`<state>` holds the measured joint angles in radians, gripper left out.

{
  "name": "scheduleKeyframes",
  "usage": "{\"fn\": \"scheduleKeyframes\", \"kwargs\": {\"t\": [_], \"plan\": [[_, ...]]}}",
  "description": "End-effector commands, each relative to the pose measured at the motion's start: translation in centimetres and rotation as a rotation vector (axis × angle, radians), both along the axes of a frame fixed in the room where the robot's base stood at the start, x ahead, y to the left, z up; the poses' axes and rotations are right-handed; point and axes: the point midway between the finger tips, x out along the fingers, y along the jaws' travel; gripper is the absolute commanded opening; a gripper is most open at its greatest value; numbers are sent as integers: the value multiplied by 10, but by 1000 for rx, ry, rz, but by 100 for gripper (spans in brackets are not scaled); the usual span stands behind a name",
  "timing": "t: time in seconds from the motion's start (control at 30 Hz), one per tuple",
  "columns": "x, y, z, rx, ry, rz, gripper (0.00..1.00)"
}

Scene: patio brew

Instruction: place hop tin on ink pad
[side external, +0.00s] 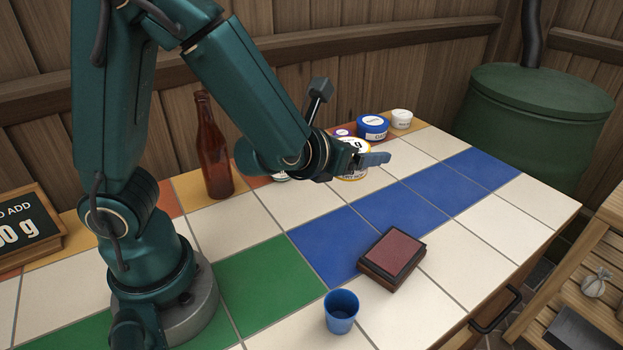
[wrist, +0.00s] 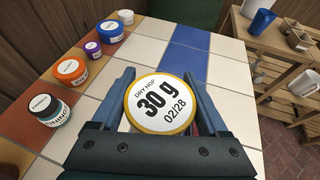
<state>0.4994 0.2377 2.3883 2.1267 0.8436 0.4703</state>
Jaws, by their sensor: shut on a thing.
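The hop tin (wrist: 161,103) has a white lid with a yellow rim, printed "DRY HOP 30 g 02/28". In the wrist view it sits between the two fingers of my gripper (wrist: 163,90), which is shut on it. In the side view the tin (side external: 352,174) shows partly behind my gripper (side external: 372,160), over the back part of the tiled top. I cannot tell whether it touches the tiles. The ink pad (side external: 392,254), a dark case with a dull red pad, lies on the tiles nearer the camera, partly over a blue tile.
A blue cup (side external: 341,312) stands in front of the ink pad. A brown bottle (side external: 213,146) stands behind my arm. Several jars, including a blue one (side external: 372,127) and a white one (side external: 401,119), line the back edge. Tiles around the pad's right side are clear.

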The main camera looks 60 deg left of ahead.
Motion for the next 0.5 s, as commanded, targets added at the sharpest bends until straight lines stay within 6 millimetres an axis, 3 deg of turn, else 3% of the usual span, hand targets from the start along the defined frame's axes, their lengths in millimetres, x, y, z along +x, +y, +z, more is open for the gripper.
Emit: {"fn": "scheduleKeyframes", "kwargs": {"t": [0.5], "plan": [[21, -87, -55, 2, 1, 0, 22]]}}
